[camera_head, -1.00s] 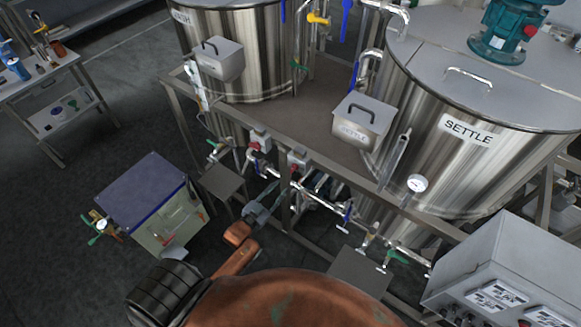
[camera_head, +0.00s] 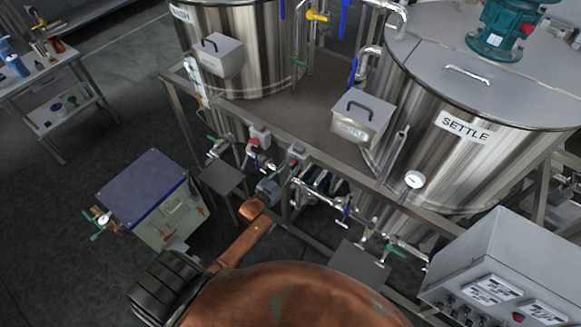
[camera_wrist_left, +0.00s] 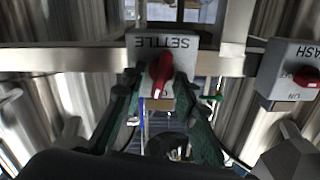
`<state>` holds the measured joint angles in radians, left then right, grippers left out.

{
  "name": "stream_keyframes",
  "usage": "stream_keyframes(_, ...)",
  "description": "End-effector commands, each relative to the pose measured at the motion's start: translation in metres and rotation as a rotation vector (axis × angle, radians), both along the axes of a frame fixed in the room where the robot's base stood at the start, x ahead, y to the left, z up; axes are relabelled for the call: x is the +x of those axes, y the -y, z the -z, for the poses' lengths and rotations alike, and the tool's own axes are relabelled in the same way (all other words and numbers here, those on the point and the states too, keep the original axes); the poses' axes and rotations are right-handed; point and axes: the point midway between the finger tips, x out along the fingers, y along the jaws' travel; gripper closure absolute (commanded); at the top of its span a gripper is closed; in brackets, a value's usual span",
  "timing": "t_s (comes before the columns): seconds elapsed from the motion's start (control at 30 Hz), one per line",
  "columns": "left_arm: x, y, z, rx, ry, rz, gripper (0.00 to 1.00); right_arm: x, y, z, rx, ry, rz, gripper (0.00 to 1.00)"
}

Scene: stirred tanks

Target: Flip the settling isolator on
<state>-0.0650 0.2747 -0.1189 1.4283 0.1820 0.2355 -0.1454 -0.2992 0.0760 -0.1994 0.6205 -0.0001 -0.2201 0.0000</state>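The settling isolator is a small grey box (camera_wrist_left: 142,44) with a red handle (camera_wrist_left: 161,75), marked SETTLE upside down in the left wrist view. Its handle runs nearly up and down the picture, slightly tilted. In the head view the left gripper (camera_head: 274,182) is just below the isolator. My right gripper is not in view.
The WASH isolator (camera_wrist_left: 293,70) is close beside, with its own red handle; the head view shows it too (camera_head: 260,135). Pipes and valves (camera_head: 340,208) run under the rail. A grey control panel (camera_head: 500,270) stands at the lower right, a blue-topped cabinet (camera_head: 143,185) at the left.

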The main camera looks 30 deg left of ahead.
Motion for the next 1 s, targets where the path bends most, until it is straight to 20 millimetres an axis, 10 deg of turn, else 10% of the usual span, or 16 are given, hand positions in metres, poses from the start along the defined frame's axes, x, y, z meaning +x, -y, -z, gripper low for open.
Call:
stream_keyframes(0.43, -0.0004, 0.0001, 0.0000, 0.000, 0.000, 0.000, 1.00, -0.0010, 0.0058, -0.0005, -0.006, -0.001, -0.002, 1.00)
stream_keyframes(1.0, -0.0001, -0.0012, -0.0006, -0.225, -0.019, 0.001, 1.00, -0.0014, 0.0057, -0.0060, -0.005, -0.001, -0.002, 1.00)
